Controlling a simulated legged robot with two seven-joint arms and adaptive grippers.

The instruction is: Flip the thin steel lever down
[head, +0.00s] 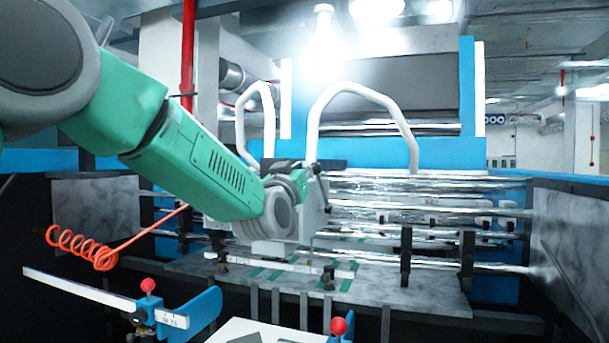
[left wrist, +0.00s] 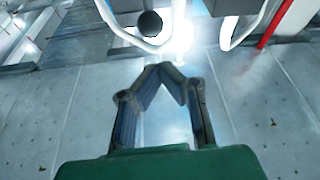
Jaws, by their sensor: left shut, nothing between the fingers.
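My left arm comes in from the left in the head view, with its wrist in front of the rollers. My left gripper shows clearly in the left wrist view (left wrist: 165,70), its two dark fingers bent inward with the tips together and nothing between them. In the head view the fingers are mostly hidden by the wrist. I cannot pick out the thin steel lever with certainty. A dark round knob (left wrist: 150,23) lies beyond the fingertips in the left wrist view, apart from them, near white bent tubes (left wrist: 178,38). My right gripper is not in view.
Shiny steel rollers (head: 430,186) cross the machine behind my wrist. White bent tubes (head: 365,88) rise above them. Red-knobbed parts (head: 148,285) (head: 338,326) stand at the front. An orange coiled hose (head: 85,246) hangs at left. Marbled side panels (head: 572,235) bound the space.

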